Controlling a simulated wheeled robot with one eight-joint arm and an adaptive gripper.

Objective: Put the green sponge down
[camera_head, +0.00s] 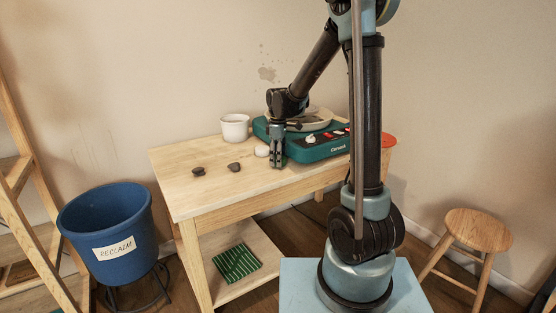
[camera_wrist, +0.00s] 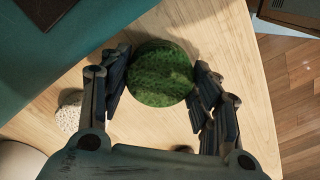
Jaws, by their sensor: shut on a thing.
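The green sponge (camera_wrist: 160,75) is round and mottled green. In the wrist view it sits between the two fingers of my gripper (camera_wrist: 160,90), which are shut on it from both sides. In the head view my gripper (camera_head: 278,162) points down at the front of the wooden table (camera_head: 205,195), beside the green pottery wheel (camera_head: 318,148). The sponge is hidden behind the fingers there. Bare tabletop shows around the sponge in the wrist view; I cannot tell whether the sponge touches it.
A pale round lump (camera_head: 262,151) lies just left of my gripper. Two dark stones (camera_head: 234,167) and a white pot (camera_head: 235,127) are farther left. The front left tabletop is clear. A blue reclaim bucket (camera_head: 108,225) stands left of the table, a stool (camera_head: 476,228) to the right.

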